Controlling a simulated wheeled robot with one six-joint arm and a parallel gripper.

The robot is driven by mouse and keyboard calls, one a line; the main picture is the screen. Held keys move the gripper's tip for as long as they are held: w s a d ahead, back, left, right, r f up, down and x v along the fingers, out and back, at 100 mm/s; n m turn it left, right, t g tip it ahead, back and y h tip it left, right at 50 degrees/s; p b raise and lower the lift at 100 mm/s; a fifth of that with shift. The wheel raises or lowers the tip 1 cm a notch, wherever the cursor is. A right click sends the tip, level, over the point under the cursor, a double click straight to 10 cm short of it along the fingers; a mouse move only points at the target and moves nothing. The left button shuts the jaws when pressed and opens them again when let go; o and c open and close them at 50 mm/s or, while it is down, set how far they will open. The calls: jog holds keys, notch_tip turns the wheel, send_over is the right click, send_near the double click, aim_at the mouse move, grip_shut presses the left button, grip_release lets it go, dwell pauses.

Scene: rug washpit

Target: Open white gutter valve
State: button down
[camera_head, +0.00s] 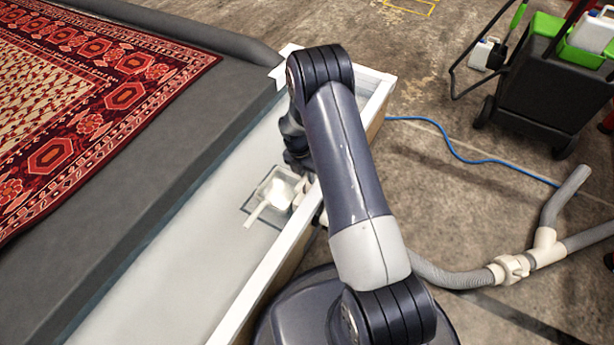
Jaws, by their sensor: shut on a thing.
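The white gutter valve (268,194) sits in a square recess in the floor of the pale gutter (180,245). Its white lever (257,213) points down and to the left in the picture. My gripper (300,186) is low in the gutter at the valve's right side, close to the inner wall, and is shut on a part of the valve. My forearm hides most of the gripper and the far side of the valve, so the exact grip point is hard to see.
A white rim (262,290) edges the gutter. A red patterned rug (90,85) lies on the dark wash bed at left. A grey hose with a white fitting (510,268) and a blue hose (450,145) lie on the concrete. A black cart (540,90) stands at upper right.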

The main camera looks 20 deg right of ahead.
notch_tip(320, 180, up, 3)
jog(key=shift+r+p, duration=0.2)
jog(key=shift+p, duration=0.55)
jog(key=shift+f, duration=0.1)
jog(key=c, duration=1.5)
grip_release()
jog(key=shift+o, duration=0.2)
notch_tip(320, 180, up, 11)
jog(key=w+a+p, duration=0.1)
jog(key=p, duration=0.1)
jog(key=shift+w+a+f+p, duration=0.2)
jog(key=shift+w+a+p, duration=0.1)
jog(key=shift+p, duration=0.1)
jog(key=f+b, duration=0.2)
jog(key=f, duration=0.3)
jog(key=s+d+f+b, duration=0.1)
jog(key=f+b, duration=0.1)
jog(key=f, duration=0.3)
jog(key=f+b, duration=0.2)
jog(key=f, duration=0.3)
jog(key=shift+s+d, duration=0.3)
